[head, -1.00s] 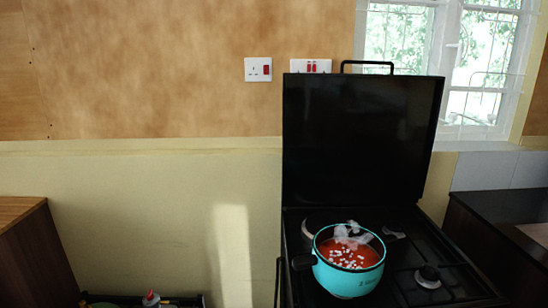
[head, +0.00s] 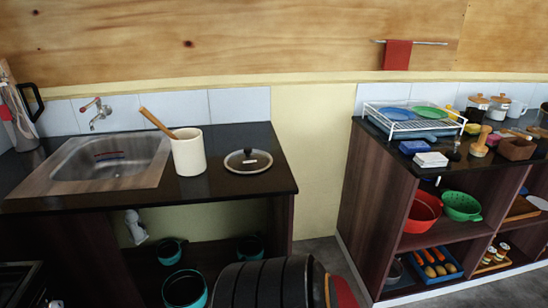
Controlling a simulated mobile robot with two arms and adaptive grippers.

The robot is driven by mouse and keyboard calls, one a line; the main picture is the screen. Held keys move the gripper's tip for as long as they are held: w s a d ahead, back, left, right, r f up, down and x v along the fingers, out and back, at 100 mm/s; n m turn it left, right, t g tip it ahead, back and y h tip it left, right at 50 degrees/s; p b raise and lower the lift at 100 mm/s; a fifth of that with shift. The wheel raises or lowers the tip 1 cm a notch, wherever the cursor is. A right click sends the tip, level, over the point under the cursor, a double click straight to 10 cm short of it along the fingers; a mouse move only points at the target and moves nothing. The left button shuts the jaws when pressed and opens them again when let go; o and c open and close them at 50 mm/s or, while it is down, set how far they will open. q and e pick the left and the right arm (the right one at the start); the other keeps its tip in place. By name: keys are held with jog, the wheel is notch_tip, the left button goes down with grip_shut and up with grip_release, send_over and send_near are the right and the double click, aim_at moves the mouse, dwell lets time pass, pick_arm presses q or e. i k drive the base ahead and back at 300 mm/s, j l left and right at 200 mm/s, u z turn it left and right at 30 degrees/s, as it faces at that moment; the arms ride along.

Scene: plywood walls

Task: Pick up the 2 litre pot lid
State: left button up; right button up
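A round pot lid (head: 260,163) with a clear glass face and a dark knob with a pale label lies flat on the black counter (head: 235,190), to the right of the sink. I cannot read its size marking. Neither of my grippers shows in the head view, so I cannot see their state.
A cream crock (head: 188,153) with a wooden utensil stands just left of the lid, beside the steel sink (head: 110,160). Teal pots (head: 185,290) sit below the counter. Shelves with a dish rack (head: 415,118) stand right, across a gap. An unclear black ribbed shape fills the bottom edge.

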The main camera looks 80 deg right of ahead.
aim_at(248, 161)
jog(key=z, duration=2.5)
jog(key=i+l, duration=0.05)
